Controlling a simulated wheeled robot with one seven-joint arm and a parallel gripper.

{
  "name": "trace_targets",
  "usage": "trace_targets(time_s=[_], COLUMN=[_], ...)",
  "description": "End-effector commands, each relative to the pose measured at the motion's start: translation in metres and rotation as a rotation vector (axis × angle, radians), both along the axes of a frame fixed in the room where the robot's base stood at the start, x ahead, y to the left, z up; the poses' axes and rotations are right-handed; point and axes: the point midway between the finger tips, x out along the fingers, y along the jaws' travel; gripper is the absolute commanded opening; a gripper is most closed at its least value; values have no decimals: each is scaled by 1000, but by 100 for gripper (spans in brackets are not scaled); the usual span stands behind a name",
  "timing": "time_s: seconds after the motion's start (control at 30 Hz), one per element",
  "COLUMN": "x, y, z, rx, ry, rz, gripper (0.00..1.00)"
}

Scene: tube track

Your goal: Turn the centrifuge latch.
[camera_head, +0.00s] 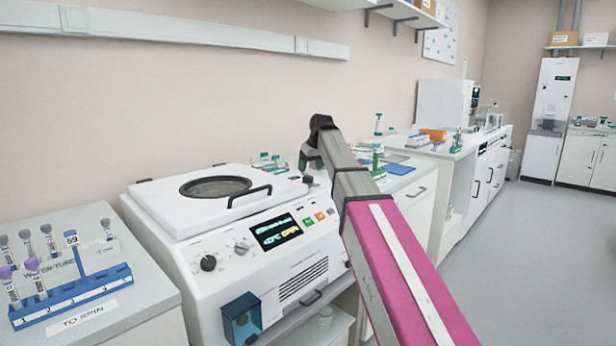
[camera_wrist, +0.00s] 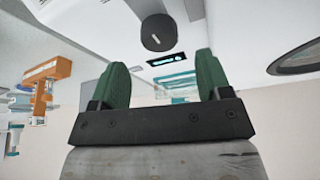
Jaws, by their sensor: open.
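The centrifuge (camera_head: 300,262) is a white box with a display and buttons on its sloped front. Its closed lid (camera_head: 165,205) has a round dark window and a black bar handle. A small black knob (camera_head: 308,180), which looks like the latch, stands at the right end of the top. In the wrist view, the dark round latch knob (camera_wrist: 158,33) carries a short pale mark and lies just beyond my fingertips. My gripper (camera_head: 310,163) is above the knob. Its green fingers (camera_wrist: 162,72) are spread, with nothing between them; the knob appears apart from them.
A blue rack (camera_head: 75,298) with several tubes stands on the left counter, behind a "TO SPIN" label. Another bench (camera_head: 455,150) with small lab items runs along the wall to the right. The floor (camera_head: 530,235) at right is clear.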

Motion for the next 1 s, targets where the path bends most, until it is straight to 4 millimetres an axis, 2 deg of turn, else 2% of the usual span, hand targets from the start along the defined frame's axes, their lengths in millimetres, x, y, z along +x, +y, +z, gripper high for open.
trace_targets(time_s=[0.1, 0.3, 0.7, 0.77, 0.8, 0.87, 1.0], x=[7, 14, 15, 15, 15, 16, 15], y=[4, 9, 10, 10, 10, 10, 10], z=[-19, -39, -44, -44, -44, -44, -44], rx=[-1, 0, 0, 0, 0, 0, 0], ry=[1, 0, 0, 0, 0, 0, 0], rz=[0, 0, 0, 0, 0, 0, 0], gripper=[71, 71, 71, 55, 42, 22, 22])
